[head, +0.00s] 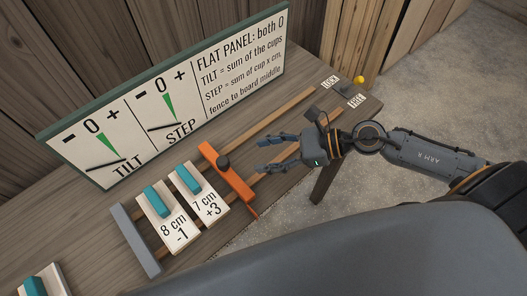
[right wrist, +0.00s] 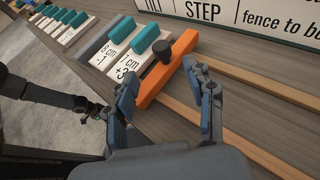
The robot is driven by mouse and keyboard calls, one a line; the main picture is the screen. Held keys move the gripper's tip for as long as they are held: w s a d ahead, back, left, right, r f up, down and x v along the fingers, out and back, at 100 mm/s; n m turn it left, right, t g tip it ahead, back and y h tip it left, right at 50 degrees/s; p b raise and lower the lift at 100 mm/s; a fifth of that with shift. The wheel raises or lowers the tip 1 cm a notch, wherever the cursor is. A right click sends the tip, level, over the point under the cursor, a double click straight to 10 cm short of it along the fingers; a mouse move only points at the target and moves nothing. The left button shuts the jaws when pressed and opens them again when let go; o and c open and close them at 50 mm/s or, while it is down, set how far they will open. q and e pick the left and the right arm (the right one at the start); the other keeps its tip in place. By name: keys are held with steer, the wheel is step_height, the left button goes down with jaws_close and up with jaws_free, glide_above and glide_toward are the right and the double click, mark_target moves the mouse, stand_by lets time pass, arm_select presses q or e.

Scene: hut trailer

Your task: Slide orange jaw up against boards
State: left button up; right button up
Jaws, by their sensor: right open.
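The orange jaw (head: 229,176) is a bar lying across two wooden rails, with a dark knob on top. It also shows in the right wrist view (right wrist: 159,83). Two white boards with teal handles lie to its left: the "8 cm -1" board (head: 167,225) and the "7 cm +3" board (head: 209,207). The jaw is close to the "7 cm +3" board; I cannot tell whether they touch. A grey fence (head: 135,240) stands left of the boards. My right gripper (head: 262,156) is open and empty, right of the jaw. My left gripper is not seen.
A green-framed sign (head: 175,90) with TILT and STEP dials stands behind the boards. A yellow knob (head: 358,80) is near the LOCK and FREE labels at the right. Another teal-handled board (head: 52,282) lies at the lower left. The rails right of the jaw are bare.

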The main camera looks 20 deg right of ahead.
steer(key=g+h+b, duration=0.4)
steer(key=h+b, duration=0.4)
steer(key=b, duration=0.5)
glide_toward(223, 161)
steer(key=p+x, duration=0.1)
steer(key=x, duration=0.8)
steer(key=shift+f+p, duration=0.1)
steer(key=shift+p, duration=0.25)
jaws_close()
